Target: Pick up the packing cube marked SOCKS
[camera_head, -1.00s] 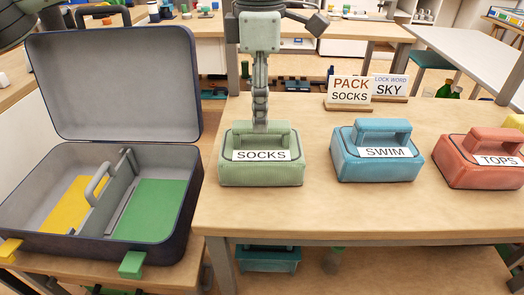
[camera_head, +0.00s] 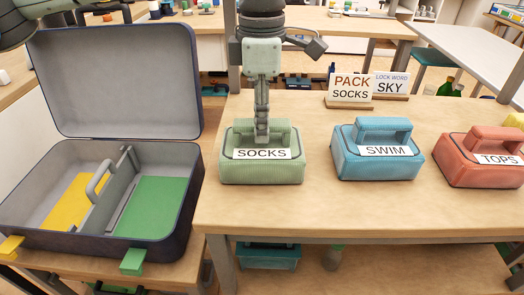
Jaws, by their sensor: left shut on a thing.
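The green packing cube marked SOCKS (camera_head: 261,171) sits on the wooden table, its label facing me. My left gripper (camera_head: 262,138) points straight down at the top of this cube and is shut on its handle. The fingers hide part of the handle. The cube appears to rest on the tabletop still. My right gripper is not in view.
A blue cube marked SWIM (camera_head: 376,165) and a red cube marked TOPS (camera_head: 480,174) stand to the right. An open suitcase (camera_head: 190,205) with a yellow and a green floor panel lies left.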

